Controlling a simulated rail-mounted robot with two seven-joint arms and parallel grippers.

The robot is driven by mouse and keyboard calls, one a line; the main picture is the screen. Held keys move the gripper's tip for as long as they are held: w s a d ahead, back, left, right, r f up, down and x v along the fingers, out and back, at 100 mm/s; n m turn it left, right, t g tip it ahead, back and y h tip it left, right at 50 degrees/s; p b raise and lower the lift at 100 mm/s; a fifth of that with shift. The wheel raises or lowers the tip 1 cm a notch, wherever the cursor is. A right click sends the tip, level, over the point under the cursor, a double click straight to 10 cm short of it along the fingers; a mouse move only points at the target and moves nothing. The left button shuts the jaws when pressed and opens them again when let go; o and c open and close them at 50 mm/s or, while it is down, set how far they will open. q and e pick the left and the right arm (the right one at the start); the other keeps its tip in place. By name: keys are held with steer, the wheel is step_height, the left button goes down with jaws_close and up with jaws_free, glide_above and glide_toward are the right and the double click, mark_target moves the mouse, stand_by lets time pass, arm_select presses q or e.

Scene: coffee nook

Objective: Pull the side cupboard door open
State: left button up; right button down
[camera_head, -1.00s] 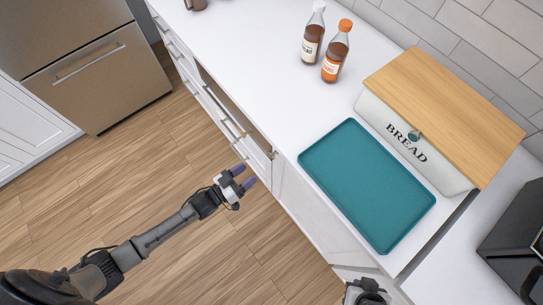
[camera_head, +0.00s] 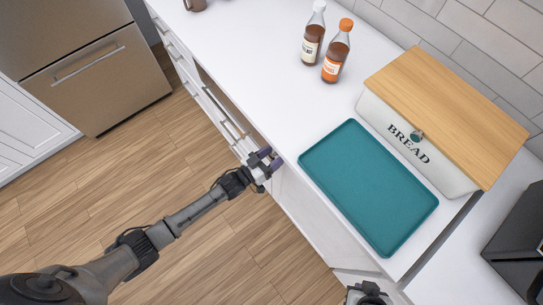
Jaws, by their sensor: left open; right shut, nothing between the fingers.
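The white cupboard door (camera_head: 308,215) is on the counter front below the teal tray and looks shut. My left gripper (camera_head: 271,158) is open at the upper left end of this front, its purple fingertips close to the counter edge. It covers the spot where a handle might be, and I cannot tell whether it touches anything. Nothing shows between its fingers. My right gripper (camera_head: 368,293) is only partly in view at the bottom edge, beside the cabinet's near end, with its fingertips hard to make out.
On the counter are a teal tray (camera_head: 370,190), a bread box (camera_head: 420,148) with a wooden lid, and two bottles, one white-capped (camera_head: 313,38) and one orange-capped (camera_head: 337,58). Drawers with bar handles (camera_head: 224,117) run along the front. The wooden floor (camera_head: 190,265) is clear.

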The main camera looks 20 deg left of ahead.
arm_select(q)
steer(key=shift+c, duration=0.2)
jaws_close()
stand_by(0.3)
steer(key=shift+s, duration=0.1)
